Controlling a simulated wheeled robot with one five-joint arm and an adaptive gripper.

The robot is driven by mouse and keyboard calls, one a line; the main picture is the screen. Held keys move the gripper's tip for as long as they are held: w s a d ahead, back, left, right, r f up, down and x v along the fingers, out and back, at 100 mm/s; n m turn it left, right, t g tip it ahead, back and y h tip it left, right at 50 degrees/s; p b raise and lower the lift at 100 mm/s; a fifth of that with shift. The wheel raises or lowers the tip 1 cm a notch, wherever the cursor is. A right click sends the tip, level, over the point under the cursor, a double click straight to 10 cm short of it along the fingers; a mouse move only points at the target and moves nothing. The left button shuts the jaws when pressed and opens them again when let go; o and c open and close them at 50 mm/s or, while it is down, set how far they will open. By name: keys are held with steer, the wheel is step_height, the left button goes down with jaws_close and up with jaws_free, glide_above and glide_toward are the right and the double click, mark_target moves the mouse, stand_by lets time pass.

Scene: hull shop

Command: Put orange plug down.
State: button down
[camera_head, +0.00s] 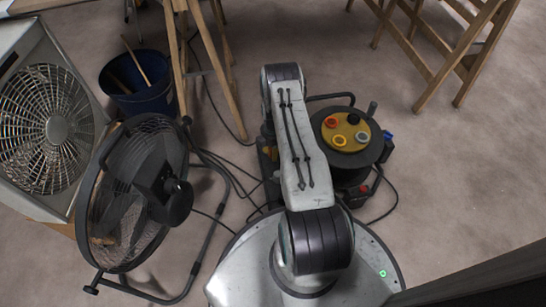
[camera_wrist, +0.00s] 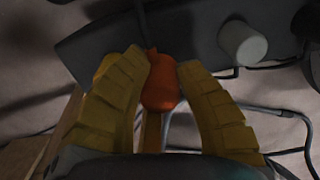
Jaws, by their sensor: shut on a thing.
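In the wrist view, the orange plug (camera_wrist: 160,88) sits between the two yellow ribbed fingers of my gripper (camera_wrist: 163,64), which is shut on it. A dark grey bar-shaped block (camera_wrist: 190,38) lies just beyond the plug. A pale grey round plug or knob (camera_wrist: 242,42) is on that block, right of my fingers. I cannot tell whether the orange plug touches the block. In the head view my arm hides most of my gripper and the orange plug.
A cable reel (camera_head: 372,156) with a yellow face and coloured sockets stands right of my arm. A floor fan (camera_head: 130,200), a box fan (camera_head: 45,125) and a blue bucket (camera_head: 140,85) are at left. Cables cross the floor. Wooden trestles stand behind; floor at right is clear.

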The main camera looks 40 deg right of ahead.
steer(key=shift+f+b, duration=0.7)
steer(key=shift+f, duration=1)
steer(key=shift+f+b, duration=0.3)
steer(key=shift+b, duration=0.1)
steer(key=c, duration=1)
jaws_free()
steer(key=shift+r, duration=0.1)
